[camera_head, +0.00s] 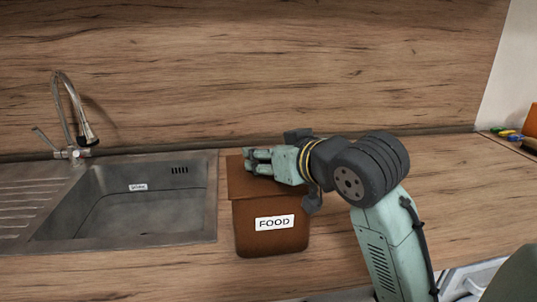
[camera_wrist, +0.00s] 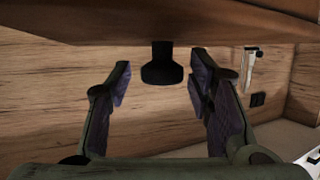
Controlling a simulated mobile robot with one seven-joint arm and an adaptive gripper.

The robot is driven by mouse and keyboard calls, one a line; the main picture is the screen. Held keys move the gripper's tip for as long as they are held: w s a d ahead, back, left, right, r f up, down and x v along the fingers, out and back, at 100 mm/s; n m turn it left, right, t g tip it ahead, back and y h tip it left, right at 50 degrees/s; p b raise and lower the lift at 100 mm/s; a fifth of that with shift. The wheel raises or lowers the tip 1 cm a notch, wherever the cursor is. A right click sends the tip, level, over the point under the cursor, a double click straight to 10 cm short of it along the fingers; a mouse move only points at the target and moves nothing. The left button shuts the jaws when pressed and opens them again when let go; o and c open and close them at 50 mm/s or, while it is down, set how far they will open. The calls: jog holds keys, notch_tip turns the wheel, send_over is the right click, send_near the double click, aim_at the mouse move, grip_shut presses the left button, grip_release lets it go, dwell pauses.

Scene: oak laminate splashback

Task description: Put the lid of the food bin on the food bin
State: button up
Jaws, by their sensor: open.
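The brown food bin (camera_head: 272,241) stands upright on the counter, right of the sink, with a white FOOD label on its front. Its brown lid (camera_head: 238,186) lies over the top of the bin and looks level; my gripper and wrist hide part of it. In the wrist view the lid (camera_wrist: 80,22) spans the top, and its black knob (camera_wrist: 161,72) points into the space between my fingers. My gripper (camera_head: 258,161) is open at the lid's top, with one finger on each side of the knob (camera_wrist: 160,84) and gaps showing on both sides.
The steel sink (camera_head: 70,240) with a tap (camera_head: 75,153) is close on the bin's left. The wooden splashback (camera_head: 270,70) rises behind. The counter (camera_head: 450,185) is clear to the right, with small coloured items (camera_head: 507,133) at its far right.

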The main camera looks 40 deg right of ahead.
jog(key=shift+s, duration=0.1)
jog(key=b+v, duration=0.2)
jog(key=v, duration=1)
